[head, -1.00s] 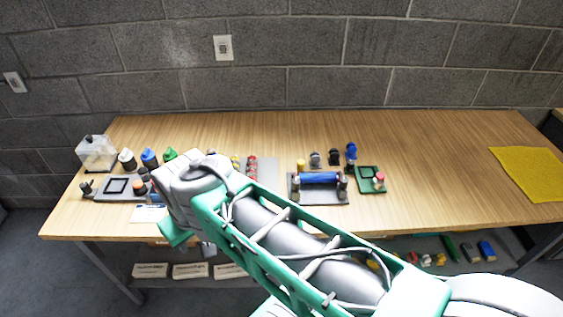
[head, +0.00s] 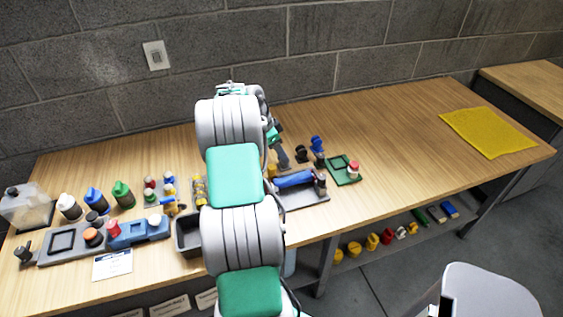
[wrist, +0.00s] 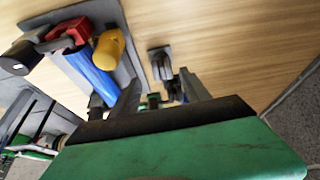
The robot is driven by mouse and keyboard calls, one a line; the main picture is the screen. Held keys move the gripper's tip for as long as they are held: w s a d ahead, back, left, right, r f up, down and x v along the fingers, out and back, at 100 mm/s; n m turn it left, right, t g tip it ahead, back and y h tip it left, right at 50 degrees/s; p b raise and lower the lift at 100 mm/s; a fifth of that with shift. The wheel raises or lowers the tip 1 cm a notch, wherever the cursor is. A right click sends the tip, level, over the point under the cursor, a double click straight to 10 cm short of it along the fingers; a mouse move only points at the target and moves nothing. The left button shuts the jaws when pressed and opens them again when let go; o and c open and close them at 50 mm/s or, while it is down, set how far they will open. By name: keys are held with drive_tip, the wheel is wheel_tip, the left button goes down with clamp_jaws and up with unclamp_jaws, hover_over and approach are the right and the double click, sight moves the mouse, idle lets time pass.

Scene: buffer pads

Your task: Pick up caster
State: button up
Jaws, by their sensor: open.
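A small dark grey caster (wrist: 160,62) stands on the wooden table in the wrist view, just beyond my fingertips. My gripper (wrist: 158,88) is open, with one finger on each side of the view's middle and nothing clearly held. In the head view, my arm hides most of the gripper and this caster. A black caster-like piece (head: 302,154) and a blue-topped one (head: 317,146) stand to the right of my gripper. A dark part between my fingers in the wrist view is too small to tell apart.
A grey tray with a blue roller (head: 296,179) lies in front of the casters. The table is clear toward the yellow cloth (head: 487,131).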

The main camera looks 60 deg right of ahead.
drive_tip(key=x, duration=0.3)
drive_tip(key=p+x, duration=0.1)
drive_tip(key=x, duration=0.1)
drive_tip(key=shift+w+d+f, duration=0.1)
drive_tip(key=shift+w+d, duration=0.05)
drive_tip(key=shift+w, duration=0.1)
drive_tip(key=shift+c, duration=0.4)
clamp_jaws()
